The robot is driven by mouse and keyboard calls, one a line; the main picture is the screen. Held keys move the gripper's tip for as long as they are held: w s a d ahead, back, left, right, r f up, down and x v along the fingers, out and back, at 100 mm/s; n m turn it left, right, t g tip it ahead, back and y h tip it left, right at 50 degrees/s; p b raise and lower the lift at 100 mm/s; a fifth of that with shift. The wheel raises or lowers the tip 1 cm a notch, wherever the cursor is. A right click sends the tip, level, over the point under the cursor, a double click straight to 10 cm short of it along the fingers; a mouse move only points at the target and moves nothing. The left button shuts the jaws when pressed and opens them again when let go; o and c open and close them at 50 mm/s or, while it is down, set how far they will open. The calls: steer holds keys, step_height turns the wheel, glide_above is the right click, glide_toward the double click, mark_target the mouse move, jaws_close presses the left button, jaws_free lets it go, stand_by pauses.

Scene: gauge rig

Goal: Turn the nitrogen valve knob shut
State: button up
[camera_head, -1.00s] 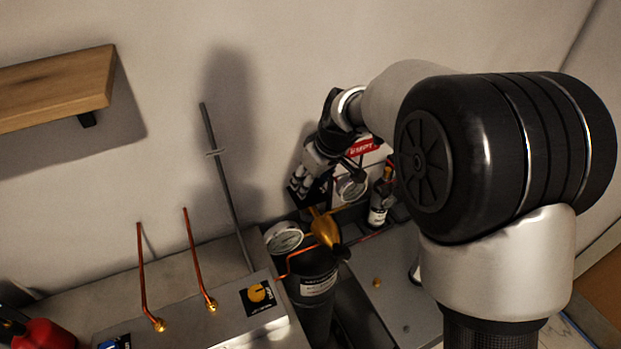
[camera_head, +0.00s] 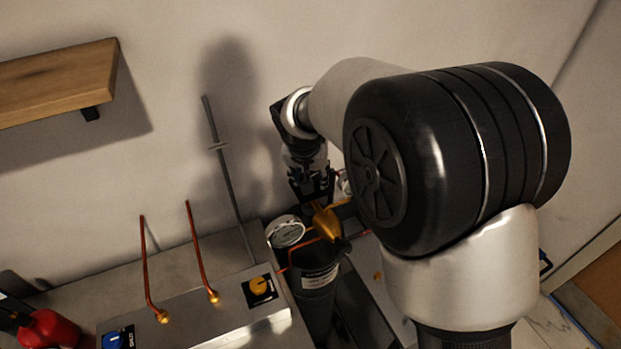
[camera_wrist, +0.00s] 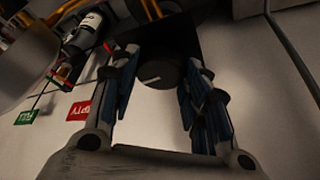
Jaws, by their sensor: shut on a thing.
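The dark round valve knob (camera_wrist: 160,74) with a pale mark line shows in the wrist view, between the two fingers of my gripper (camera_wrist: 158,62). My gripper is shut on it. In the head view my gripper (camera_head: 314,192) points down over the brass regulator (camera_head: 325,222) on top of the dark labelled cylinder (camera_head: 318,278). The fingers hide the knob in that view. The cylinder's label is too small to read. A round white gauge (camera_head: 285,232) sits at the left of the regulator.
A metal bench (camera_head: 205,318) with a yellow knob (camera_head: 260,286), a blue knob (camera_head: 116,341) and copper tubes (camera_head: 191,240) stands at left. A thin grey rod (camera_head: 225,165) rises behind it. In the wrist view a red tag (camera_wrist: 80,110) and a green tag (camera_wrist: 26,117) show.

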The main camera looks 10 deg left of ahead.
steer(key=shift+a+m+h+b, duration=0.1)
steer(key=shift+m+h+b, duration=0.4)
steer(key=shift+m, duration=0.5)
steer(key=o, duration=1.1)
steer(key=shift+c, duration=0.2)
steer(key=shift+r, duration=0.1)
steer(key=v, duration=1.1)
steer(key=shift+s+r, duration=0.15)
steer(key=shift+r, duration=0.25)
